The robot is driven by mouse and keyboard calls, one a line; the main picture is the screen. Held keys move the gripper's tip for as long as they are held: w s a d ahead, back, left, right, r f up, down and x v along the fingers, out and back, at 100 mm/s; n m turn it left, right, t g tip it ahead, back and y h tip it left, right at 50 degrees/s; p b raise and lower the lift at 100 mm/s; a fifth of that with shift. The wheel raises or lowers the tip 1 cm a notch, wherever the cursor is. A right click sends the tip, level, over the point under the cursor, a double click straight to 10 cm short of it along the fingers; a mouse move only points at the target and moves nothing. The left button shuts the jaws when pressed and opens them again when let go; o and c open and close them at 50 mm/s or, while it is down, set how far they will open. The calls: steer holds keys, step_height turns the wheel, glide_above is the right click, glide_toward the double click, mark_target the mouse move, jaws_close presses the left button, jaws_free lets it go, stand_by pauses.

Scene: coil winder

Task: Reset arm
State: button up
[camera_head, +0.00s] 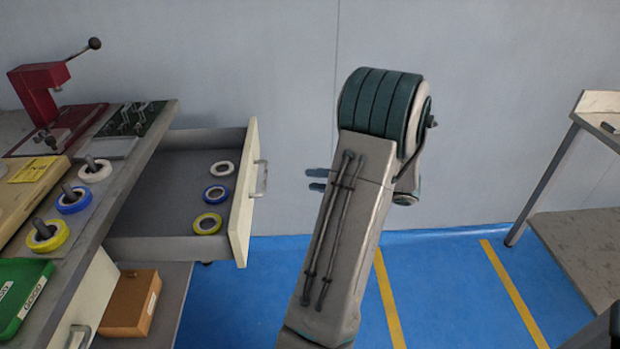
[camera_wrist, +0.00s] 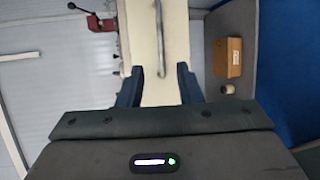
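My arm rises in the middle of the head view, and its wide link hides most of my gripper. Only the blue fingertips (camera_head: 317,180) show at its left side, to the right of the open drawer and apart from it. In the wrist view my gripper (camera_wrist: 159,74) is open, with its two blue fingers well apart and nothing held. The cream drawer front (camera_head: 243,200) and its handle (camera_head: 261,178) stand ahead; in the wrist view the handle (camera_wrist: 160,40) lies beyond the gap between the fingers.
The drawer (camera_head: 165,222) holds white, blue and yellow rings. Matching rings sit on pegs on the workbench (camera_head: 95,225), near a red lever press (camera_head: 42,85) and a green box (camera_head: 22,292). A brown box (camera_head: 132,303) sits below. Another table (camera_head: 585,235) stands right.

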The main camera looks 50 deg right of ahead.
stand_by(0.5)
steer(key=w+a+r+m+g+h+p, duration=0.2)
steer(key=w+a+r+m+h+p, duration=0.35)
steer(key=w+r, duration=0.35)
steer(key=w+a+r+m+g+h+p, duration=0.1)
steer(key=w+a+r+m+h+p, duration=0.45)
steer(key=r, duration=0.65)
steer(key=s+a+r+m+g+y+p, duration=0.2)
steer(key=s+a, duration=0.4)
steer(key=a, duration=0.3)
steer(key=s+a+r+m+g+y+p, duration=0.1)
steer(key=s+a+m+g+p, duration=0.3)
steer(key=a, duration=0.4)
steer(key=s+a+r+m+g+y+p, duration=0.2)
steer(key=s+a+m, duration=0.4)
steer(key=a, duration=0.3)
steer(key=shift+s+a+r+g+y+p, duration=0.3)
steer(key=shift+s+g+p, duration=0.2)
steer(key=shift+s+p, duration=0.55)
steer(key=shift+w+d, duration=0.1)
steer(key=shift+w, duration=0.05)
